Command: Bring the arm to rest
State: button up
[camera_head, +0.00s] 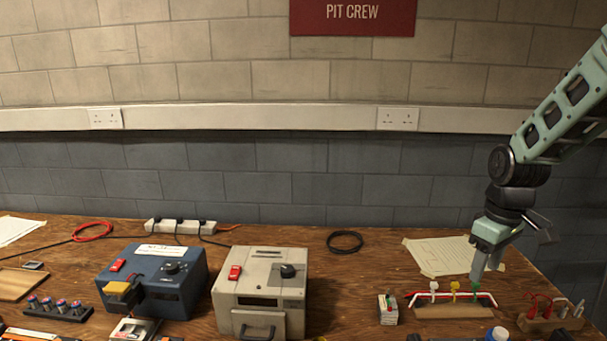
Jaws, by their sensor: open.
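My arm comes in from the right edge and bends down at a dark wrist joint. My gripper (487,268) points down over the right part of the table, above the wooden rack with coloured plugs (455,311). One pale finger shows clearly, and its tip is close to a green-topped piece on the rack. I cannot tell whether it touches. No held object shows between the fingers.
A blue box (185,283) and a grey-beige box (262,290) stand on the wooden table. A second small rack with red leads (550,318) is right of my gripper. Paper (425,255) lies behind. Bare table shows around the black cable coil (344,242).

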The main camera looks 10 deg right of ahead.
jog(key=s+a+r+n, duration=0.1)
jog(key=s+a, duration=0.2)
jog(key=a, duration=0.8)
jog(key=s+a+r+n, duration=0.15)
jog(key=s+a, duration=0.25)
jog(key=a, duration=0.7)
jog(key=s+a+n, duration=0.1)
jog(key=s+a, duration=0.8)
jog(key=s, duration=0.3)
jog(key=shift+s+r, duration=0.2)
jog(key=shift+r, duration=0.15)
jog(key=shift+n, duration=0.25)
